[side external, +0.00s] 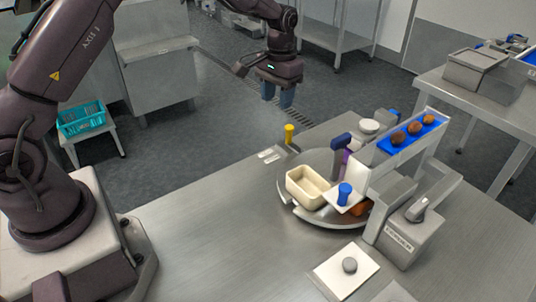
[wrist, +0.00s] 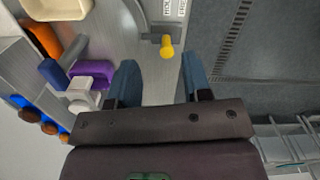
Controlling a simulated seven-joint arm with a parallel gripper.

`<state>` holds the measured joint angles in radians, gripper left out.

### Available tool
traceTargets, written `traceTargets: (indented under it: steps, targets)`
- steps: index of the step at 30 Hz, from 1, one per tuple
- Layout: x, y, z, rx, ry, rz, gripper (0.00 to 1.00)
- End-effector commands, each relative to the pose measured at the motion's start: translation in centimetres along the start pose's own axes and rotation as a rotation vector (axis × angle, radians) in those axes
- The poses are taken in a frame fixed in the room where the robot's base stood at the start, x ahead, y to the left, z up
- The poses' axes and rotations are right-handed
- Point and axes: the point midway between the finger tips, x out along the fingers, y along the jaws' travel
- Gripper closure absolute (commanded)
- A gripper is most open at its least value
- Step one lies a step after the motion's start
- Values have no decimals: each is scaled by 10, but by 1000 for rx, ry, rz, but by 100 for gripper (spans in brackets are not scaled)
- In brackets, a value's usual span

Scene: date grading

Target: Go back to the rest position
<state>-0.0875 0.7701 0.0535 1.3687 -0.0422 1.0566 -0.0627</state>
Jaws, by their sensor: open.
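My gripper (side external: 279,95) hangs in the air beyond the far edge of the steel table (side external: 200,255), fingers pointing down. In the wrist view its two blue fingers (wrist: 158,82) are spread apart with nothing between them. Below it, at the table's far edge, a yellow peg (side external: 289,133) stands; it also shows in the wrist view (wrist: 167,47). A round grey turntable (side external: 320,161) carries a cream bin (side external: 308,186), and more bins behind it are partly hidden.
A blue sloped chute (side external: 413,137) holds brown dates (side external: 398,138) at the right, beside a grey machine with a lever (side external: 417,209). A white plate with a grey knob (side external: 349,265) lies in front. A teal basket (side external: 81,119) stands on a stool at left. Air around my gripper is clear.

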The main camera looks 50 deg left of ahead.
Motion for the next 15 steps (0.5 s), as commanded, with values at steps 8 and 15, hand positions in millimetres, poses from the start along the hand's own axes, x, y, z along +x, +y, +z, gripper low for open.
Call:
traceTargets:
  steps: [8,15]
  targets:
    - [-76,4,89,67,85,15,55]
    - [-118,3,177,125,196,24,55]
